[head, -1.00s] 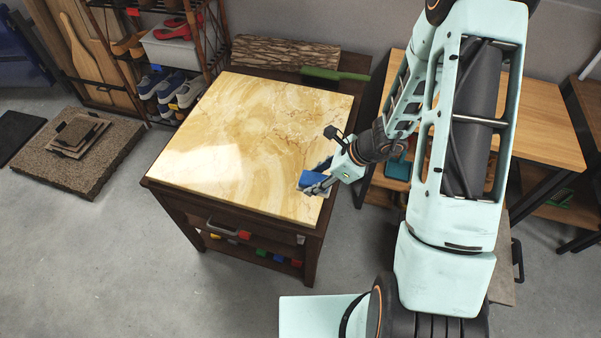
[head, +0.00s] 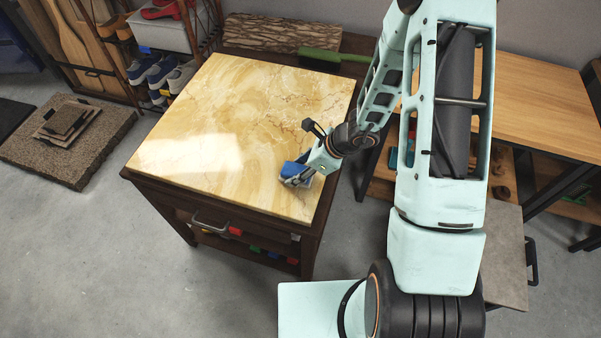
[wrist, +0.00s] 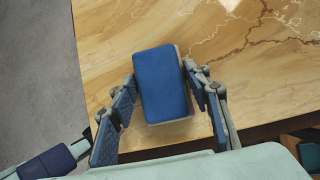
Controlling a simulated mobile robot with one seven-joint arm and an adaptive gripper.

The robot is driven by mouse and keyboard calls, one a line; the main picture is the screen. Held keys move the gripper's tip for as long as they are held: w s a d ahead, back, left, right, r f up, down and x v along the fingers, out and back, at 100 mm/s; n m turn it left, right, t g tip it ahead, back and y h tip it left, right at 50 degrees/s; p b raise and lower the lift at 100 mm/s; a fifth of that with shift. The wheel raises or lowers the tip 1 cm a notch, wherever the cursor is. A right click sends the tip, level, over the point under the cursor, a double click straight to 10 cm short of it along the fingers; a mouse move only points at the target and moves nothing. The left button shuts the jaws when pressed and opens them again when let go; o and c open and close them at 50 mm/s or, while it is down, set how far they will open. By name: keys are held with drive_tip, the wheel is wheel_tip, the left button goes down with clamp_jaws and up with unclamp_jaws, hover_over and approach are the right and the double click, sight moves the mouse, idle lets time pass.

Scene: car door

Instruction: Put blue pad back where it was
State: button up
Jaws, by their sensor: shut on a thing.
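The blue pad (head: 293,168) is a small rectangular block with a blue top and a light grey underside, over the front right part of the marble tabletop (head: 245,115). In the wrist view, the blue pad (wrist: 163,84) stands between the two fingers of my gripper (wrist: 161,84), which is shut on its long sides. My gripper (head: 297,172) also shows in the head view, reaching in from the right. I cannot tell whether the pad touches the marble or hangs just above it.
A green-handled brush (head: 333,55) and a bark-covered log slab (head: 265,33) lie behind the marble. A shoe rack (head: 160,60) stands at the back left. A wooden desk (head: 545,90) stands to the right. Most of the marble top is clear.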

drive_tip(key=shift+f, duration=0.25)
drive_tip(key=shift+f, duration=0.15)
drive_tip(key=o, duration=1)
drive_tip(key=shift+o, duration=0.2)
drive_tip(key=shift+r, duration=0.3)
drive_tip(key=p+v, duration=0.2)
drive_tip(key=v, duration=0.9)
drive_tip(key=shift+d+r+p, duration=0.2)
drive_tip(key=shift+r+p, duration=0.15)
drive_tip(key=shift+s, duration=0.1)
